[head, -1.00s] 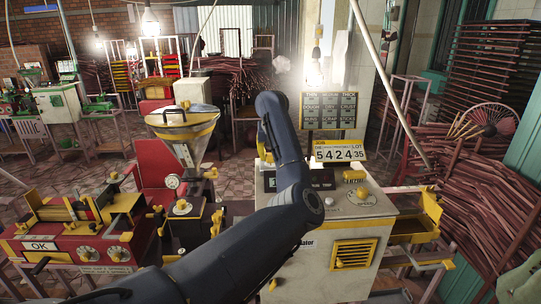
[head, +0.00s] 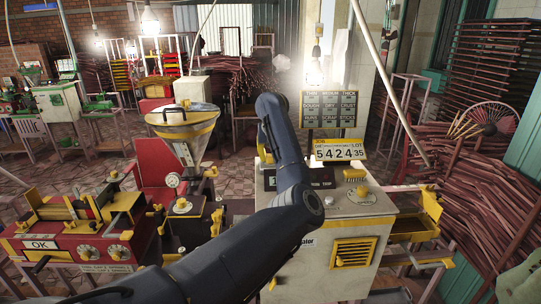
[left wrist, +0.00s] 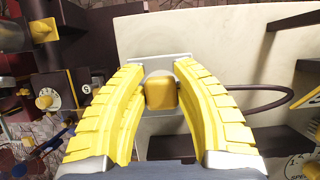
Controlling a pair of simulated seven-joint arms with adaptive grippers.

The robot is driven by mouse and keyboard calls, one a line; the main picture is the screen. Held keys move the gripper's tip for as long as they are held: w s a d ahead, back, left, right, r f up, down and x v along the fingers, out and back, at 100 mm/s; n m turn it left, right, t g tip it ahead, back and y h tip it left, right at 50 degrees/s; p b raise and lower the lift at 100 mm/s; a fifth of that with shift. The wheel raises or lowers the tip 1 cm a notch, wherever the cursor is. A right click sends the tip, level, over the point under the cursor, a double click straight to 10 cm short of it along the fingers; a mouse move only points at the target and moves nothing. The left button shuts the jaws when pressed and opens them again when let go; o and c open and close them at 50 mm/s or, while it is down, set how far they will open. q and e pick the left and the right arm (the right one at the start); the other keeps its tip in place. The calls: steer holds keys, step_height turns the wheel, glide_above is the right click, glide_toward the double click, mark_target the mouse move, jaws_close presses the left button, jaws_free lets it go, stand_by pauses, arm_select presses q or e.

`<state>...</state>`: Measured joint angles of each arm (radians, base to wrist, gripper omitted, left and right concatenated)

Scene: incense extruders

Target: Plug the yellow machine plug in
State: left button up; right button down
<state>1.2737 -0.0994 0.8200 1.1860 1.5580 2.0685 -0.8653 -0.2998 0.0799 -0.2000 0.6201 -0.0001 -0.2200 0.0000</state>
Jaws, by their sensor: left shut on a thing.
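In the left wrist view, a yellow block-shaped plug (left wrist: 161,94) sits between the curved yellow fingers of my left gripper (left wrist: 160,72). The fingers are shut on it. Behind the plug is a pale plate against a cream surface; whether the plug is seated in a socket there cannot be told. In the head view my left arm reaches across the front of the cream machine (head: 310,260) with yellow trim. The arm hides the gripper and plug there. My right gripper is not in view.
A dark cable (left wrist: 270,104) loops at the right of the wrist view. In the head view, a red and yellow machine (head: 65,242) stands at left and a metal funnel (head: 183,123) left of my arm. Red incense sticks (head: 475,195) are piled at right.

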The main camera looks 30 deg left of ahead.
arm_select(q)
steer(key=shift+f, duration=0.1)
steer(key=o, duration=1.1)
steer(key=shift+o, duration=0.2)
steer(key=v, duration=1.2)
steer(key=shift+w, duration=0.1)
